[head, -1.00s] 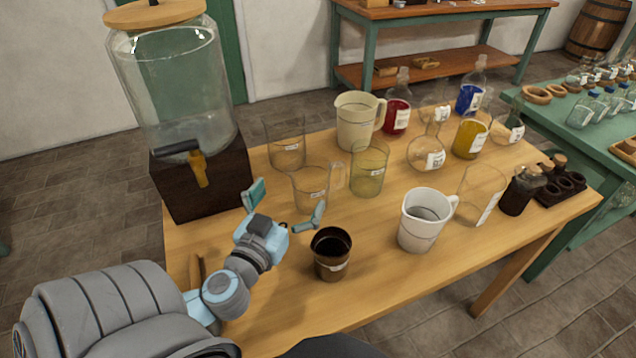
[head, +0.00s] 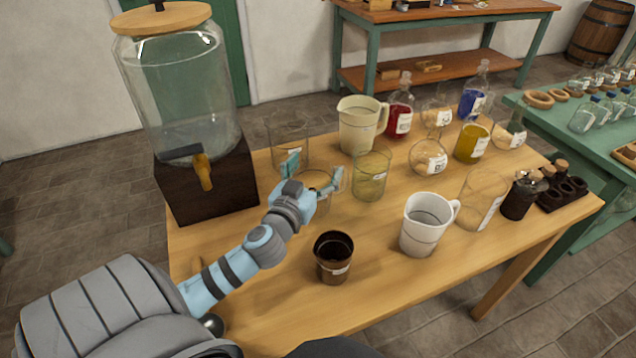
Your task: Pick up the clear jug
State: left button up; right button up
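The clear jug (head: 316,204) stands upright on the wooden table (head: 370,284), left of the greenish glass beaker (head: 371,177). My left gripper (head: 314,171) is over the jug, with its fingers spread wide. One finger shows by the jug's far left side and the other at its right, near the handle. The hand hides part of the jug and its rim, and I cannot tell whether a finger touches it. My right gripper is not in view.
A brown cup (head: 333,260) and a white jug (head: 424,226) stand in front. Behind are a clear beaker (head: 289,140) and a cream pitcher (head: 357,128). A large glass dispenser (head: 185,95) on a dark block (head: 208,188) stands left. Glassware crowds the right.

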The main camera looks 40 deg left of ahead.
pick_arm(q)
jog(key=c, duration=1.3)
jog(key=shift+c, duration=0.2)
